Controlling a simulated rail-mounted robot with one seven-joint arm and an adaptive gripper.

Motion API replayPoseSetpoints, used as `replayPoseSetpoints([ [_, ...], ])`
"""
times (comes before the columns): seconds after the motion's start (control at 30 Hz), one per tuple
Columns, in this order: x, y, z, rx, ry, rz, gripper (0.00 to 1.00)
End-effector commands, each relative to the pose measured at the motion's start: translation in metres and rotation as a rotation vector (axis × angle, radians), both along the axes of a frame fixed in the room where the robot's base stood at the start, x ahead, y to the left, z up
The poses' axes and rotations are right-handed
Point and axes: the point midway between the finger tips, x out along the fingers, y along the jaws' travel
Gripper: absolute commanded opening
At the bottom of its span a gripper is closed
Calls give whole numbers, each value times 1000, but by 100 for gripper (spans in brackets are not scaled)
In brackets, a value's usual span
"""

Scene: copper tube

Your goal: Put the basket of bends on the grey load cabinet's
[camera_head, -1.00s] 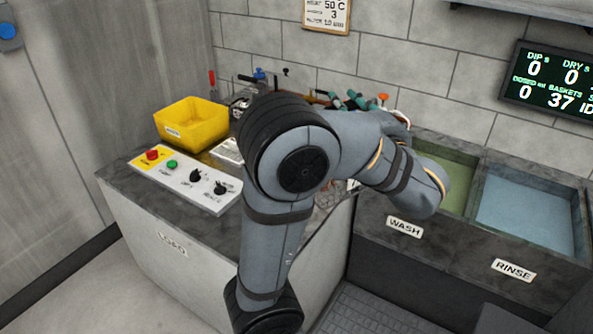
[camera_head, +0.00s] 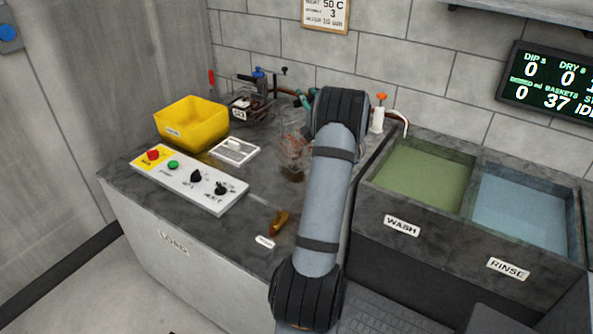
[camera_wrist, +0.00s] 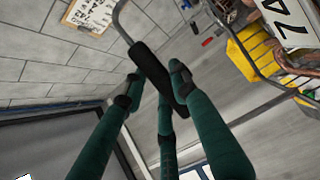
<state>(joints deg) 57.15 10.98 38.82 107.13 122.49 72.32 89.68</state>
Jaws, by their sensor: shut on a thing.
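The wire basket (camera_head: 292,150) of reddish copper bends shows in the head view just left of my arm, over the back right of the grey load cabinet (camera_head: 185,262). I cannot tell whether its bottom touches the dark top. In the wrist view the basket's wire rim and copper bends (camera_wrist: 304,84) show at the right, with a white number tag (camera_wrist: 292,25). My gripper (camera_wrist: 160,82) has green fingers closed around the black grip of the basket's handle. In the head view my arm hides most of the gripper.
A white bottle (camera_head: 377,118) stands behind my arm. Wash (camera_head: 425,180) and rinse (camera_head: 525,212) tanks lie right.

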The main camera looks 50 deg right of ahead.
Motion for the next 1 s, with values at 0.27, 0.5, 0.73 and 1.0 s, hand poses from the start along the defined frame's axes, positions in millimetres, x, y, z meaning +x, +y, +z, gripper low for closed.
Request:
replayPoseSetpoints([
  [0.27,26,2,-22,-6,-8,4,0],
  [0.5,28,3,-63,-4,-8,4,0],
  [0.73,28,3,-82,-7,-10,4,0],
  [1.0,28,3,-115,-5,-9,5,0],
])
